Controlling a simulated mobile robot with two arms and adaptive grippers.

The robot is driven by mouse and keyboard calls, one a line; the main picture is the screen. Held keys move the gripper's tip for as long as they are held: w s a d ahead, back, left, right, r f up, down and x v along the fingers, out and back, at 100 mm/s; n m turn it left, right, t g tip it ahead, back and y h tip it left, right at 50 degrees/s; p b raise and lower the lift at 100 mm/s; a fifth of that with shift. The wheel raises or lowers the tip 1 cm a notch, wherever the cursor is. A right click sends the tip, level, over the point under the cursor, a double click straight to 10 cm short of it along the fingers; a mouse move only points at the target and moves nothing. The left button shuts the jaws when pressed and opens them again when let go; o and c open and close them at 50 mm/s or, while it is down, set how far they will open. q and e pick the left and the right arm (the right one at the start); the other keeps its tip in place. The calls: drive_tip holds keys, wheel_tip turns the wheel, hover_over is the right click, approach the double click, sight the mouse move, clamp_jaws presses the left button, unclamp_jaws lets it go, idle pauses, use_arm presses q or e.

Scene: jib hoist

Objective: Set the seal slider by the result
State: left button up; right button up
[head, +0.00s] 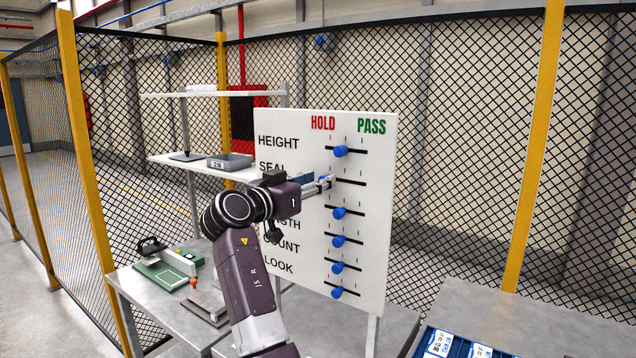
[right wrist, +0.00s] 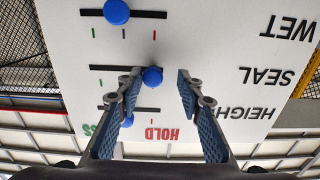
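The white board (head: 380,125) carries several rows of black slots with blue knobs, with red HOLD at the top left and green PASS at the top right. The seal knob (right wrist: 152,77) is at the HOLD end of the SEAL slot (right wrist: 110,68), by its red tick; the right wrist view is upside down. My right gripper (right wrist: 158,80) is open, its fingers on either side of this knob with a visible gap on one side. In the head view, the right gripper (head: 328,183) partly hides the knob. My left gripper is out of view.
The height knob (head: 340,151) and the lower knobs (head: 338,213) sit near mid-slot. A green-topped device (head: 163,273) stands on the left bench (head: 150,310). A grey tray (head: 230,162) is on the shelf. Mesh fencing stands behind.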

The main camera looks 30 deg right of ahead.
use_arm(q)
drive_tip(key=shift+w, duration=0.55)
use_arm(e)
drive_tip(key=v, duration=1.2)
drive_tip(key=shift+f, duration=0.1)
